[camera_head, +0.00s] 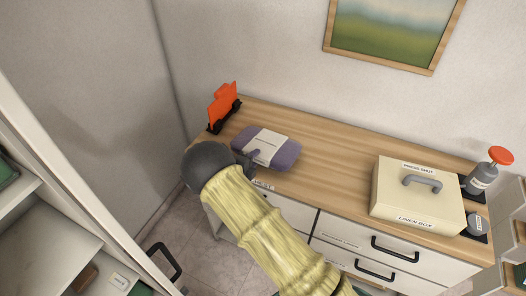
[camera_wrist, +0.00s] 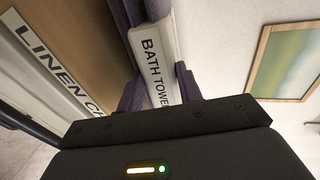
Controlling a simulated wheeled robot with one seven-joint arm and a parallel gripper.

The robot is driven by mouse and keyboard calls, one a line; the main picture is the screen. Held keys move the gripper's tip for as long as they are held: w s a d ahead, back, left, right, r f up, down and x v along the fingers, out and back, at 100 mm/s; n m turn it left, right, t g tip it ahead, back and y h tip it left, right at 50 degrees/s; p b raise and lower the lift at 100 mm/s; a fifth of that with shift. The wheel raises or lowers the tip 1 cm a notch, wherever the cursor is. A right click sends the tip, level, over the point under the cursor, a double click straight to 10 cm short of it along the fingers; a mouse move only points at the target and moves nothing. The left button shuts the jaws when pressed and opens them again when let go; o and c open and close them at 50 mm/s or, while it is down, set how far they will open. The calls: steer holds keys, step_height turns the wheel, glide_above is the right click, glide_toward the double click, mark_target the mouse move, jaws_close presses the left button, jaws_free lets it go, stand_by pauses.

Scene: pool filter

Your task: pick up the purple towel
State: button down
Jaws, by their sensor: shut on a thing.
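The purple towel (camera_head: 284,154) is a folded bundle with a white paper band around it. It is at the left part of the wooden chest top, near the front edge. In the wrist view the band (camera_wrist: 155,60) reads "BATH TOWE", with the rest of the word hidden, and purple cloth (camera_wrist: 123,12) shows beside it. My gripper (camera_wrist: 160,95) is shut on the towel, with its fingers on both sides of the band. In the head view my arm reaches in from below and its wrist hides the gripper's near side. I cannot tell whether the towel touches the chest top.
An orange item on a black stand (camera_head: 222,105) is just behind the towel to the left. The middle of the wooden top (camera_head: 335,160) is clear. A framed picture (camera_head: 390,35) hangs behind.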

step_height(320, 180, up, 4)
steer(key=shift+p, duration=0.6)
stand_by(0.4)
steer(key=shift+r, duration=0.1)
steer(key=s+a+r+p, duration=0.1)
steer(key=s+a+r, duration=0.1)
steer(key=s, duration=0.3)
steer(key=shift+a+r, duration=0.2)
steer(key=shift+r, duration=0.7)
steer(key=shift+d, duration=0.1)
